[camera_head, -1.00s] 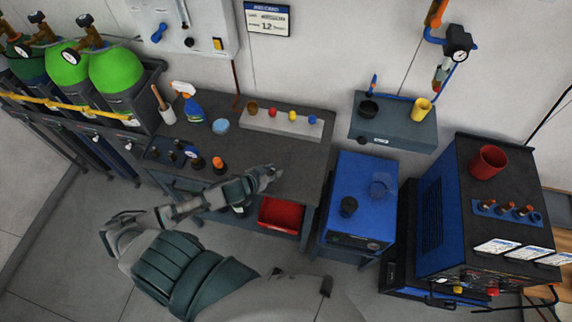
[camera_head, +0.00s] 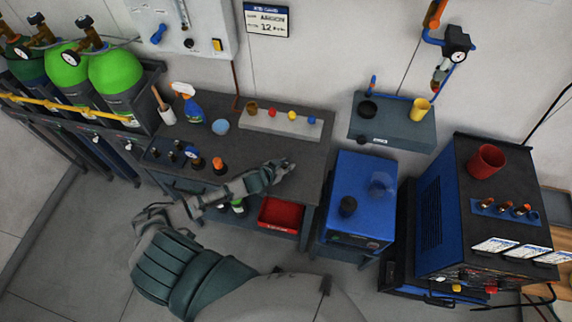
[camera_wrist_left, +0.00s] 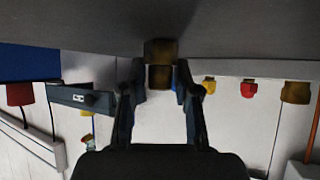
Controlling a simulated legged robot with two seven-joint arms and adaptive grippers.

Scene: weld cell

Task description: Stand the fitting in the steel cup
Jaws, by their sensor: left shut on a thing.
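My left gripper (camera_head: 284,166) is over the right part of the dark workbench. In the left wrist view, its two fingers (camera_wrist_left: 161,80) are shut on a brown, brass-like fitting (camera_wrist_left: 160,76), close to the bench surface, which shows at the top of that upside-down picture. The fitting cannot be made out in the head view. A shiny, bluish see-through-looking cup (camera_head: 382,184), which may be the steel cup, stands on the blue box to the right of the gripper. My right gripper is not in view.
A black cup (camera_head: 348,206) stands near the shiny one on the blue box (camera_head: 345,175). A pale rail (camera_head: 270,123) with coloured knobs lies along the back of the workbench (camera_head: 255,153). A wall shelf (camera_head: 395,132) holds black and yellow cups. A red cup (camera_head: 486,162) stands far right.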

